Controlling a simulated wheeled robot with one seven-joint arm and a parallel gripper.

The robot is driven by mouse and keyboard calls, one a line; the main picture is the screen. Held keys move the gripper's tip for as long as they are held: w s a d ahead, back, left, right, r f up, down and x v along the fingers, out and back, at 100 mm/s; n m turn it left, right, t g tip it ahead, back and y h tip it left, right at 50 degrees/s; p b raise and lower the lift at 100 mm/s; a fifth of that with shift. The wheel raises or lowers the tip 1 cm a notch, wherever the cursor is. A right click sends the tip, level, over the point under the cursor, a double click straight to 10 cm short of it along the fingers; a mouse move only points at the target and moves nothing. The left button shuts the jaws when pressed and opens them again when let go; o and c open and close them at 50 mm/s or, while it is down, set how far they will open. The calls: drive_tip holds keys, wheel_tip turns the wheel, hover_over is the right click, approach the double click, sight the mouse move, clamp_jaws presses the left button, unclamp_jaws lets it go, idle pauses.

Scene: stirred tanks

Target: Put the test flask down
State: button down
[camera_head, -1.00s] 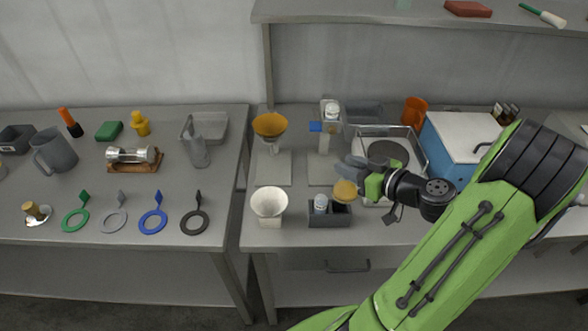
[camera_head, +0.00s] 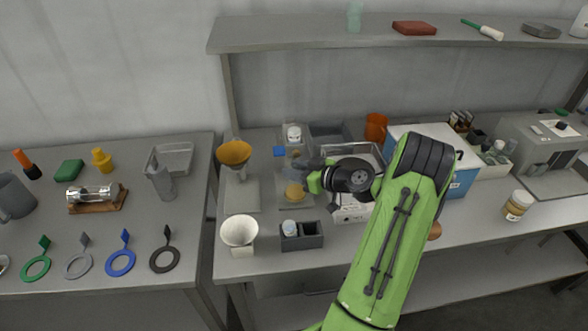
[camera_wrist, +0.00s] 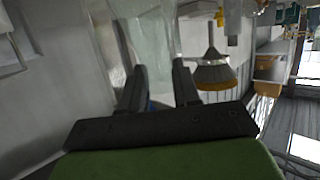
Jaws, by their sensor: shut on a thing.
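The test flask (camera_head: 295,191) is clear glass with an amber bottom part in the head view. My gripper (camera_head: 303,168) is shut on its upper part from the right. In the wrist view, clear glass (camera_wrist: 150,40) fills the space between the two dark fingers of my gripper (camera_wrist: 160,80). The flask is upright over a pale board on the bench, in front of a white-capped bottle (camera_head: 293,134) with a blue tag. I cannot tell whether its base touches the board.
A blue-sided white box (camera_head: 462,184) is to the right. A shelf (camera_head: 400,34) runs above the back.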

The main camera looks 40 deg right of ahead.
drive_tip(key=w+d+f, duration=0.1)
drive_tip(key=w+f, duration=0.1)
drive_tip(key=shift+w+d+f, duration=0.2)
drive_tip(key=shift+w+d, duration=0.1)
drive_tip(key=shift+d, duration=0.1)
drive_tip(key=shift+s, duration=0.1)
drive_tip(key=shift+a+f+b, duration=0.1)
drive_tip(key=shift+f+b, duration=0.05)
drive_tip(key=shift+b, duration=0.15)
drive_tip(key=c, duration=0.8)
unclamp_jaws()
drive_tip(key=shift+r, duration=0.2)
